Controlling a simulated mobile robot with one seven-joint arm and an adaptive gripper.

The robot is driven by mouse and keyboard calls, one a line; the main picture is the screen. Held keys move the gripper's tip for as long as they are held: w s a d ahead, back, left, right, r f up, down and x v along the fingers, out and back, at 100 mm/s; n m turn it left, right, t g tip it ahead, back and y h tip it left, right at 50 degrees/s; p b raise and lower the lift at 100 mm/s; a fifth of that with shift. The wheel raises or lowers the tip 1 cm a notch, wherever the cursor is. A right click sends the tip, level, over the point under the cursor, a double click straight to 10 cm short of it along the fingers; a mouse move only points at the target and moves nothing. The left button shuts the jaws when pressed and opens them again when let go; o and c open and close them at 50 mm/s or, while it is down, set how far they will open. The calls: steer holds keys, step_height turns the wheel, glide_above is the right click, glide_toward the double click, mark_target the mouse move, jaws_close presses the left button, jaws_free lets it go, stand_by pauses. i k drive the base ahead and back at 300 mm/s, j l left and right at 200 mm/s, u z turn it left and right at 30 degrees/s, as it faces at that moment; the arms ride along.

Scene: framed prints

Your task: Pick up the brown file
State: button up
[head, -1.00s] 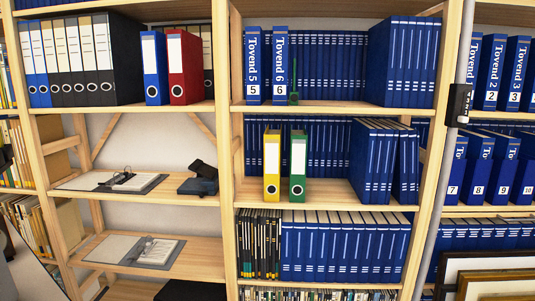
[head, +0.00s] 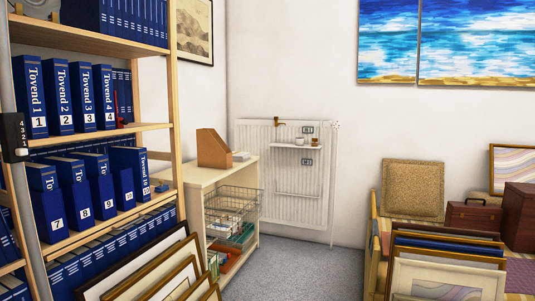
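In the head view, a brown file holder (head: 213,149) stands upright on top of a low, light wooden cabinet (head: 194,178) in the far corner. It has a sloped top edge. Nothing hides it, and small items lie just right of it on the cabinet. My gripper is not in view, so its state and distance from the brown file do not show.
Shelves of blue binders (head: 75,97) line the left. Framed prints (head: 150,272) lean on the floor in front of the cabinet. More prints (head: 445,265) lean at right beside a brown case (head: 472,216). Grey floor (head: 300,272) is open in the middle. A radiator (head: 290,172) stands behind.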

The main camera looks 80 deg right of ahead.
mark_target(212, 152)
steer(key=z, duration=2.15)
steer(key=i+j+z, duration=0.1)
steer(key=i+z, duration=0.15)
steer(key=i, duration=0.8)
steer(key=i+l, duration=0.1)
steer(key=i, duration=0.6)
steer(key=i+l, duration=0.1)
steer(key=i, duration=0.65)
steer(key=i+l+u, duration=0.35)
steer(key=i+l, duration=0.65)
steer(key=i, duration=0.05)
